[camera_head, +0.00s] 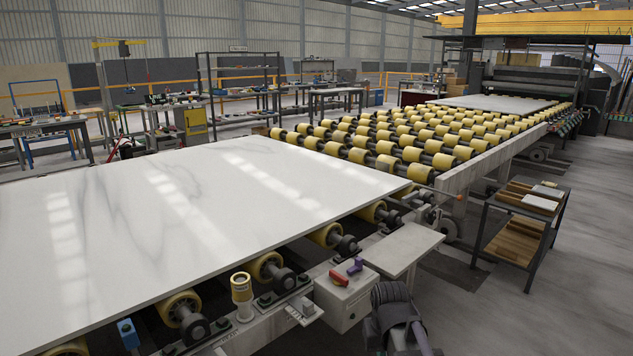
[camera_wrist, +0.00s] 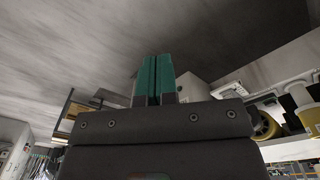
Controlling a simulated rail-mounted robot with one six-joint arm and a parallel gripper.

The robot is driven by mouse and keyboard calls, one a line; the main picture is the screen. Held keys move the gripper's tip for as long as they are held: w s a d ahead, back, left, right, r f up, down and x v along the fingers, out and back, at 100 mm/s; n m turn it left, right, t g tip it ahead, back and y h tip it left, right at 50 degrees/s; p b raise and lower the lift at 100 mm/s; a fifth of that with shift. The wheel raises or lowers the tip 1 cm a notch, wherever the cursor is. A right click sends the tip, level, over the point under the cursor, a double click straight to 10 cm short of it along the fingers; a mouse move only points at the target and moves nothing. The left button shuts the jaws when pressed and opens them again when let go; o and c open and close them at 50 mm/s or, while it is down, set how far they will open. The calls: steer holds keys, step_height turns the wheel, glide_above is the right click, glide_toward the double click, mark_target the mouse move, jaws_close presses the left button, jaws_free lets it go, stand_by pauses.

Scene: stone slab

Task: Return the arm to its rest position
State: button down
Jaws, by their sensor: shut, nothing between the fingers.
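My gripper (camera_wrist: 156,80) shows in the wrist view. Its two teal fingers are together, shut with nothing between them, and the grey floor (camera_wrist: 60,50) lies beyond them. In the head view a dark part of my arm stands at the bottom edge, right of the middle, beside the conveyor. I cannot make out the fingers in that view. The wrist picture looks upside down, with the floor at the top and a yellow roller (camera_wrist: 266,125) at the right.
A white marble slab (camera_head: 190,215) lies on the roller conveyor at left. A control box (camera_head: 346,298) with a red and a purple item on top and a pale side shelf (camera_head: 405,245) are close to my arm. A cart (camera_head: 522,235) stands at right. Open floor (camera_head: 560,310) lies at lower right.

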steer(key=s+d, duration=0.1)
steer(key=s, duration=1)
step_height(320, 180, up, 12)
steer(key=w+p, duration=0.1)
steer(key=p, duration=1.1)
steer(key=shift+w+m+g, duration=0.3)
steer(key=shift+w, duration=0.05)
steer(key=c, duration=1.9)
jaws_free()
